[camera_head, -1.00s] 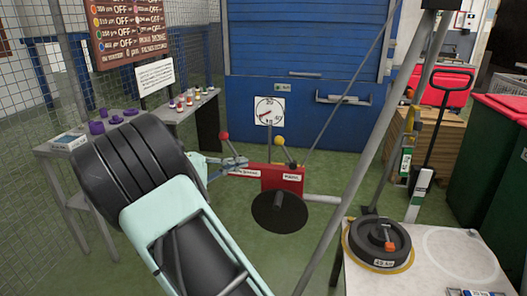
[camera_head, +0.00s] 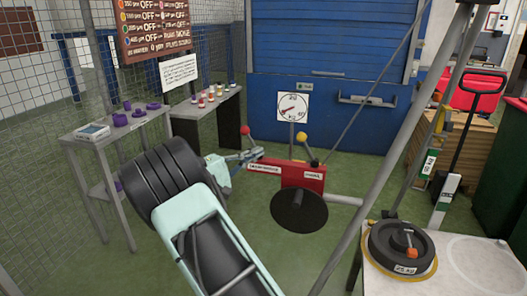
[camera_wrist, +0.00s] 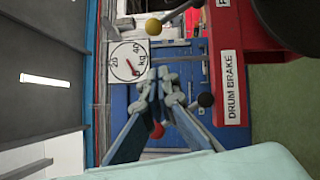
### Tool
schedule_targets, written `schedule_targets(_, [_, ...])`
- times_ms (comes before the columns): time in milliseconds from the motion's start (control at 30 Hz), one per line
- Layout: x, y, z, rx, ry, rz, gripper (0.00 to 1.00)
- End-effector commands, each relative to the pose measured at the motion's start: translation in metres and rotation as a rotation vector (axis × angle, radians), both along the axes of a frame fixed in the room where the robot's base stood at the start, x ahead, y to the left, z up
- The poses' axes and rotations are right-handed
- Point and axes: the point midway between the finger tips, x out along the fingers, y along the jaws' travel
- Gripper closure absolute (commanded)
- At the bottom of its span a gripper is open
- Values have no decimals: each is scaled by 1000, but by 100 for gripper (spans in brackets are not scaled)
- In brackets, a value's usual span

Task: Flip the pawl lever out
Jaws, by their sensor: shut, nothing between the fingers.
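The red housing (camera_head: 288,177) stands on the floor past my arm, with a dark disc (camera_head: 299,211) in front. Its labels read DRUM BRAKE on the left and apparently PAWL on the right. A yellow-knobbed lever (camera_head: 302,138) rises near the right label. A red-knobbed lever (camera_head: 245,130) rises at the left. My gripper (camera_head: 258,153) is shut and empty at the housing's left end. In the wrist view, my gripper's fingertips (camera_wrist: 158,78) lie between the yellow knob (camera_wrist: 153,26) and the red knob (camera_wrist: 157,130). Contact is unclear.
A dial gauge (camera_head: 292,107) stands behind the housing, before a blue shutter (camera_head: 330,85). A slanting grey pole (camera_head: 372,155) crosses at right. A black weight (camera_head: 400,247) lies on a white table (camera_head: 480,265). Grey side tables (camera_head: 93,140) stand left.

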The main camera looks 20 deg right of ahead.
Motion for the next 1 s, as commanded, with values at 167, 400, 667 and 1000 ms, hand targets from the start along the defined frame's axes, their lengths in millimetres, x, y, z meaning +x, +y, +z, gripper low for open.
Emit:
schedule_targets(167, [14,-37,4,0,-2,-4,100])
schedule_targets(400, [29,-82,10,1,0,-3,100])
schedule_targets(667, [17,-107,16,1,1,0,100])
schedule_targets(1000, [15,-111,17,0,0,0,100])
